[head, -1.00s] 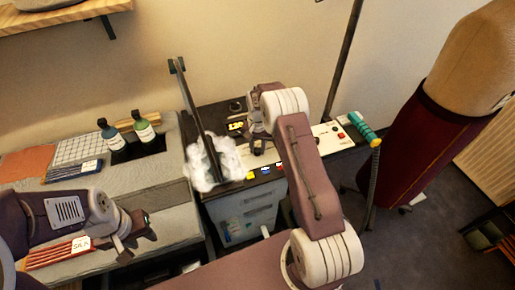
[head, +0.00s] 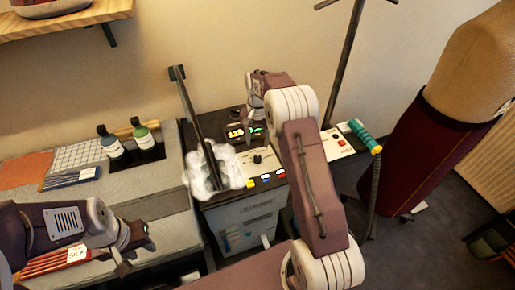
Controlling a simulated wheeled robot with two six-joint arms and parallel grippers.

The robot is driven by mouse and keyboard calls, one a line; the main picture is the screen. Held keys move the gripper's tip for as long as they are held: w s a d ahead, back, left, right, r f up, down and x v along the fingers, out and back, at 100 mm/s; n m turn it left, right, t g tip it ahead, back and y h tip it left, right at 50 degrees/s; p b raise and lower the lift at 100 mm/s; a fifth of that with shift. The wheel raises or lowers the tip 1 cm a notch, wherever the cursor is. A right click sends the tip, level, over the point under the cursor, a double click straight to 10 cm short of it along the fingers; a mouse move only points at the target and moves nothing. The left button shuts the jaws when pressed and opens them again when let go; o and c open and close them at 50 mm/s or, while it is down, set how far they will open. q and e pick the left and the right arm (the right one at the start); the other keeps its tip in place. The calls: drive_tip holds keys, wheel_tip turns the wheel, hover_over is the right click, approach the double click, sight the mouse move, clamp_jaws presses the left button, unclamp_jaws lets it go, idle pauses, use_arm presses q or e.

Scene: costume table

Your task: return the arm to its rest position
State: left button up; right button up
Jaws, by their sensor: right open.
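My right arm rises through the middle of the head view and bends over the control panel (head: 270,158). Its gripper (head: 256,122) is raised above the back of the panel, beside the lit yellow and green display (head: 236,133). It is open and I see nothing in it. It is partly hidden by its own wrist. My left gripper (head: 136,252) is low at the left, over the grey padded table (head: 160,225). Its jaws are small and dark, so I cannot tell whether they are open. I see nothing held in it.
A dark stand with a white fluffy wrap (head: 208,176) is left of the panel. Two bottles (head: 111,143) stand at the table's back. A teal-wrapped handle (head: 364,137) and a pole (head: 345,65) are right of my right arm. A dress form (head: 445,120) stands far right.

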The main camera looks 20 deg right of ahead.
drive_tip(key=shift+a+r, duration=0.1)
drive_tip(key=shift+r, duration=0.05)
idle(0.3)
drive_tip(key=s+a+r+n+t, duration=0.1)
drive_tip(key=s+a+r+n, duration=0.1)
drive_tip(key=s+a+r, duration=0.55)
drive_tip(key=s+f+n, duration=0.2)
drive_tip(key=s+f, duration=0.1)
drive_tip(key=s, duration=0.5)
drive_tip(key=s+f+n, duration=0.2)
drive_tip(key=s+f, duration=0.1)
drive_tip(key=s, duration=0.6)
